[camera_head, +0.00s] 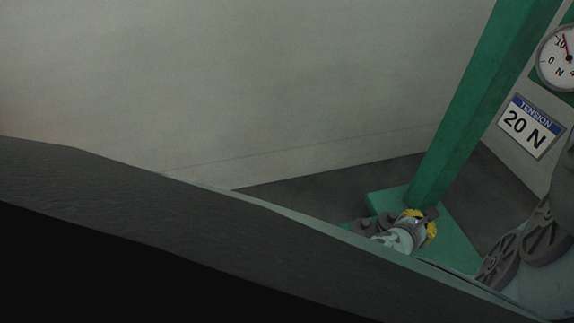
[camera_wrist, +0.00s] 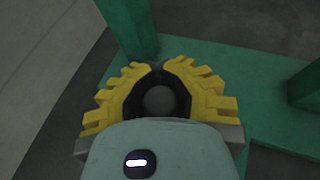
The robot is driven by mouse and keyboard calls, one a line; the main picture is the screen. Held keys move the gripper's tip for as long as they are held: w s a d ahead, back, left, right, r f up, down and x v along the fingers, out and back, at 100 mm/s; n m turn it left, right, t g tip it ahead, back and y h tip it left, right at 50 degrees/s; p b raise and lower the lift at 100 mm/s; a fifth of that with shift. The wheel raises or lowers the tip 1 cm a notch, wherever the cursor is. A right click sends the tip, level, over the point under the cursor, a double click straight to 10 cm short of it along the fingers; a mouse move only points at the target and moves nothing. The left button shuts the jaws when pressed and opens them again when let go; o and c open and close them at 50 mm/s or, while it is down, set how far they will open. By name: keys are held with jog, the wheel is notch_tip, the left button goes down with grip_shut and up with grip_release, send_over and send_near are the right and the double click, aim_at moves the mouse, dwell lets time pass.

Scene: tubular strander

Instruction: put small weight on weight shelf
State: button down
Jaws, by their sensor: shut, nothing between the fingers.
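My gripper (camera_head: 428,224) has yellow ribbed fingers and is low over the green base in the head view, beside the foot of the green post. In the wrist view my gripper (camera_wrist: 157,67) is shut, its fingertips meeting. A dark round shape with a grey knob shows in the loop between the fingers; I cannot tell whether it is a weight below them. Dark grey weights (camera_head: 387,220) stand just left of my gripper in the head view, partly hidden by the dark foreground edge. I cannot tell which is the small weight. The weight shelf cannot be clearly told apart from the green base (camera_head: 455,248).
The green post (camera_head: 465,125) rises beside my gripper; it also shows in the wrist view (camera_wrist: 130,25). Dark spoked wheels (camera_head: 545,235) stand at the right, below a "TENSION 20 N" sign (camera_head: 530,126) and a dial gauge (camera_head: 558,58). Bare floor lies left of the base.

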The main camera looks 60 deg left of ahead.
jog(key=shift+d+f+b, duration=0.1)
jog(key=shift+b, duration=0.4)
notch_tip(320, 180, down, 5)
jog(key=b, duration=0.6)
jog(key=shift+w, duration=0.1)
jog(key=shift+f, duration=0.1)
jog(key=shift+b, duration=0.95)
dwell(0.8)
jog(key=shift+f+b, duration=0.65)
jog(key=shift+b, duration=0.25)
jog(key=c, duration=1.7)
grip_release()
jog(key=o, duration=0.7)
